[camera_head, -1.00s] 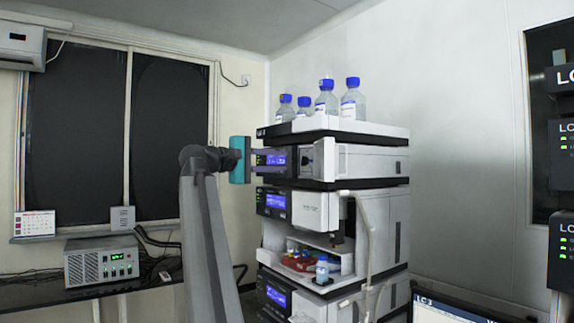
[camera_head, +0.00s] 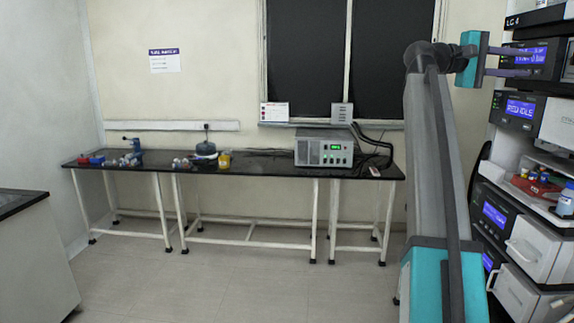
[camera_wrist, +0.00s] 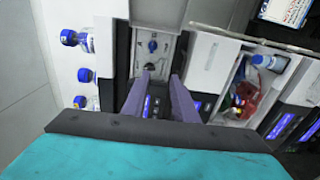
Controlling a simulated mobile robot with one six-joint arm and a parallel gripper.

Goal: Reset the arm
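My arm rises at the right of the head view. My gripper (camera_head: 531,62) is at the upper right, in front of the upper modules of the instrument stack (camera_head: 519,108). Its two purple fingers point right, toward the stack, apart from each other. In the wrist view my gripper (camera_wrist: 162,78) shows both fingers spread with nothing between them. The stack appears sideways there, with a white module panel (camera_wrist: 158,48) beyond the fingertips. I cannot tell whether a finger touches the stack.
A black bench (camera_head: 255,164) with a grey instrument box (camera_head: 312,150) stands along the back wall. A dark-topped counter (camera_head: 27,235) is at the left. The floor (camera_head: 235,285) between is clear. Blue-capped bottles (camera_wrist: 82,40) show beside the stack's modules in the wrist view.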

